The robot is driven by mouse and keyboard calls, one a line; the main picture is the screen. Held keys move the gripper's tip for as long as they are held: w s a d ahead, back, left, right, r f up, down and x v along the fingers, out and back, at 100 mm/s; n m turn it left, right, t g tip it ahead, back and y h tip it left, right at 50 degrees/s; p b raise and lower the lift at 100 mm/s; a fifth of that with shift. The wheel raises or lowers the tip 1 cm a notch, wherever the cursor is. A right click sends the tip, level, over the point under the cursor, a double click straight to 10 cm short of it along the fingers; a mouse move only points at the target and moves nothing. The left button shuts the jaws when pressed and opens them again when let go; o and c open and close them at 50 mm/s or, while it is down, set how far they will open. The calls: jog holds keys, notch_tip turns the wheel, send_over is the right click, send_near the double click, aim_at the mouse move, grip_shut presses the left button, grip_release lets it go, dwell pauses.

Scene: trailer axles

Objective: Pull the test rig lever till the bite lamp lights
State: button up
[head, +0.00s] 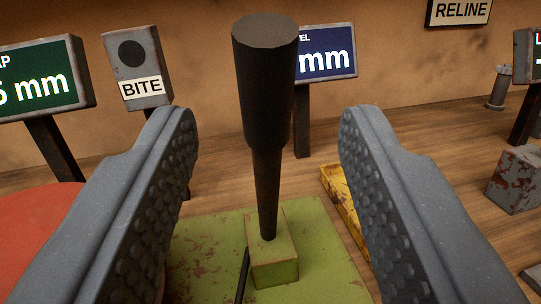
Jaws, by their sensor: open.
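The test rig lever (265,100) is a black, thick-handled rod standing nearly upright from a green block (273,262) on a worn green base plate (210,245). My gripper (262,125) is open, with one grey, studded finger on each side of the lever. Clear gaps show between the lever and both fingers, with no contact visible. The bite lamp (132,54) is a dark, unlit disc on a grey sign marked "BITE", behind the left finger. The ends of the base plate are partly hidden by the fingers.
A green display (42,78) reading "mm" stands at left. A blue "mm" display (328,52) is partly hidden behind the lever. A red surface (35,225) lies at lower left. A yellow tray (345,205) and a rusty grey block (516,180) lie at right.

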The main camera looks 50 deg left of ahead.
jog(key=shift+s+d+f+b, duration=0.2)
jog(key=shift+s+d+b, duration=0.1)
jog(key=shift+d+b, duration=0.05)
jog(key=b+v, duration=0.5)
jog(key=b, duration=0.7)
jog(key=shift+s+b, duration=0.1)
jog(key=shift+b, duration=0.25)
